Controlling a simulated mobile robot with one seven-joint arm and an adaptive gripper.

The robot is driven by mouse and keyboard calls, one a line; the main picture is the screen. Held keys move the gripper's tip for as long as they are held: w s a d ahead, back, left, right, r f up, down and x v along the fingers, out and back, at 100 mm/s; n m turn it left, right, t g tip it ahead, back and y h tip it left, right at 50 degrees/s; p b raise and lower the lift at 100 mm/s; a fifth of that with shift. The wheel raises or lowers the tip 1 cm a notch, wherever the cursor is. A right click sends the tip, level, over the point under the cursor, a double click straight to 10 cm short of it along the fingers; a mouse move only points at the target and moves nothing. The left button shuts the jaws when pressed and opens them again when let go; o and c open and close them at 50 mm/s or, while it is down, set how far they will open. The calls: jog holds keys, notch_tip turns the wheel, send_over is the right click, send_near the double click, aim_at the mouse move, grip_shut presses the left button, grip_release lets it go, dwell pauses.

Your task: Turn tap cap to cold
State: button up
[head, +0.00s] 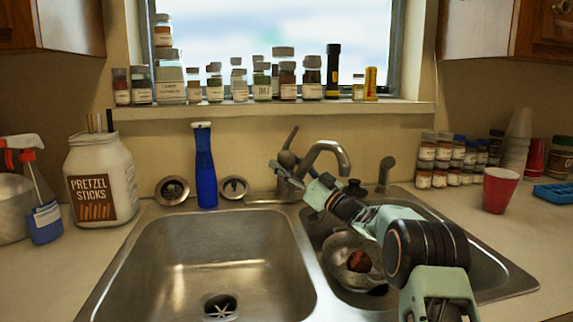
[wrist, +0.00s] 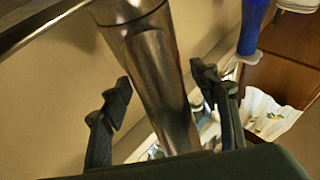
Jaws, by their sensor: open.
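The steel tap (head: 325,152) stands behind the double sink, with its curved spout to the right. Its lever-like cap (head: 291,137) points up at the tap's left side. My gripper (head: 282,163) reaches in from the right, beside the tap body and just below the cap. In the wrist view my open gripper (wrist: 163,100) has one dark finger on each side of a thick steel part of the tap (wrist: 152,65). Gaps show between this part and both fingers. The tap's base is partly hidden by my gripper.
A blue bottle (head: 205,168) stands left of the tap, between two round drain strainers (head: 172,190). A round metal pot-like object (head: 352,262) lies in the right basin under my arm. Jars line the sill (head: 280,107). The left basin (head: 205,255) is empty.

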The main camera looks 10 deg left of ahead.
jog(key=v, duration=1.1)
jog(key=shift+s+d, duration=0.25)
jog(key=shift+d, duration=0.05)
jog(key=shift+f, duration=0.15)
